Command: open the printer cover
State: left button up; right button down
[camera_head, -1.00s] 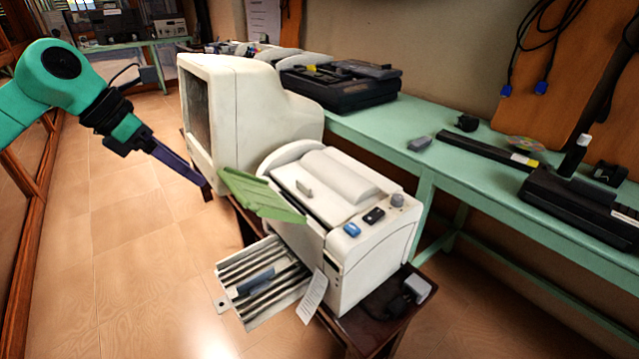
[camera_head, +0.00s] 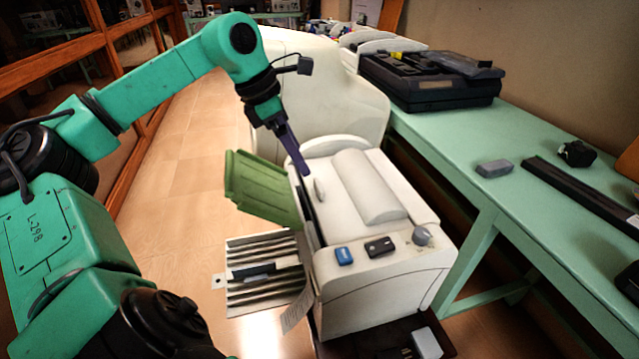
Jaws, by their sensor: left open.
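The white printer (camera_head: 385,290) stands on a small dark table (camera_head: 405,335). Its top cover (camera_head: 370,185) looks closed, with a rounded raised part and a small upright handle (camera_head: 319,189) near its left edge. A green tray flap (camera_head: 262,187) sticks out from the printer's left side. A ribbed tray (camera_head: 262,275) extends below the flap. My left gripper (camera_head: 304,172) points down just above the printer's left edge, close to the handle. Its fingers overlap in this view and look empty; I cannot tell whether they touch the handle. My right gripper is not in view.
A green bench (camera_head: 450,135) runs along the right, carrying a black machine (camera_head: 430,80), a grey block (camera_head: 494,168) and other devices. Clear floor (camera_head: 180,190) lies to the left.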

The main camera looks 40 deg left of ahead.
aim_at(317, 185)
pick_arm(q)
jog(key=x, duration=0.5)
jog(key=shift+w+d, duration=0.15)
jog(key=shift+w, duration=0.05)
jog(key=p+x, duration=0.3)
jog(key=shift+w+f, duration=0.1)
jog(key=shift+f, duration=0.15)
jog(key=shift+d+f, duration=0.1)
jog(key=shift+f, duration=0.4)
jog(key=shift+r, duration=0.1)
grip_shut()
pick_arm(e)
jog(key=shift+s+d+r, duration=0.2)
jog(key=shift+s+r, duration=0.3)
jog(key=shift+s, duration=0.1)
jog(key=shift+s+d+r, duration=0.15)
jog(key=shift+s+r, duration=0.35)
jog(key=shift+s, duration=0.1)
